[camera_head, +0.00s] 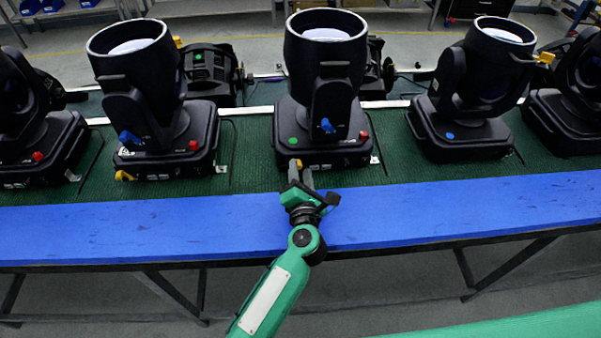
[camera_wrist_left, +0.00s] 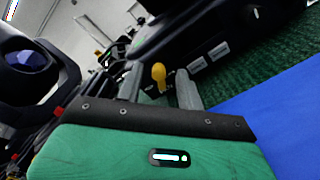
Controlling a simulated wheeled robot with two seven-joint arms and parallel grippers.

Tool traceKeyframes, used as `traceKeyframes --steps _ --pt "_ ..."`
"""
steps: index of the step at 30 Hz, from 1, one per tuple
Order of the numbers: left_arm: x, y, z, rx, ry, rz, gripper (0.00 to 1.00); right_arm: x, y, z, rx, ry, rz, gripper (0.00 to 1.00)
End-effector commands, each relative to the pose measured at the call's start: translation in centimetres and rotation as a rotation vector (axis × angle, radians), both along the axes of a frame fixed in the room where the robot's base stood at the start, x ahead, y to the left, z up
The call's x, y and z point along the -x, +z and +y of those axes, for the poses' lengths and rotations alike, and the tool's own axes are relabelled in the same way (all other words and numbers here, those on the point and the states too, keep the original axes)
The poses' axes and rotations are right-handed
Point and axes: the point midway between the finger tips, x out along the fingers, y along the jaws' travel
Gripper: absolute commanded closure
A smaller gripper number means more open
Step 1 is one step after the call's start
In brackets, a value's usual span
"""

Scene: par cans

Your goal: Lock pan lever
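The middle par can (camera_head: 318,95) stands upright on its black base (camera_head: 325,140) at the centre of the head view. A small yellow lever (camera_wrist_left: 158,74) sticks out at the front of a black base in the left wrist view. In the head view, a bit of yellow (camera_head: 296,163) shows at the middle can's front edge. My left gripper (camera_head: 301,174) reaches up to that edge. Its two grey fingers stand on either side of the yellow lever, with gaps visible, so it is open. My right gripper is not in view.
Other par cans stand on both sides, such as one at left (camera_head: 135,65) and one at right (camera_head: 487,75). The middle can has a blue knob (camera_head: 326,125) and a red one (camera_head: 363,135). A blue strip (camera_head: 130,230) along the table's front is clear.

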Motion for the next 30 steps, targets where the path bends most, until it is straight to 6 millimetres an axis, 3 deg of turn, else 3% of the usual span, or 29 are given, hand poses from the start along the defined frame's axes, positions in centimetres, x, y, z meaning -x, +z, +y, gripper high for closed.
traceKeyframes --steps 5,10,24,30 --pt "0.1 0.0 0.0 0.0 0.001 0.001 0.63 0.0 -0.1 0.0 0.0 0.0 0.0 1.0" --pt "1.7 -0.3 0.0 0.002 0.0 0.001 0.63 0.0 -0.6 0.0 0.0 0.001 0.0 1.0" --pt "10.7 -0.4 0.0 0.001 -0.001 0.002 0.63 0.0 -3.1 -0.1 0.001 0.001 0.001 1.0" --pt "13.1 -0.2 0.0 -0.001 -0.001 0.001 0.63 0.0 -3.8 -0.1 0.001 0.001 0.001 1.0"
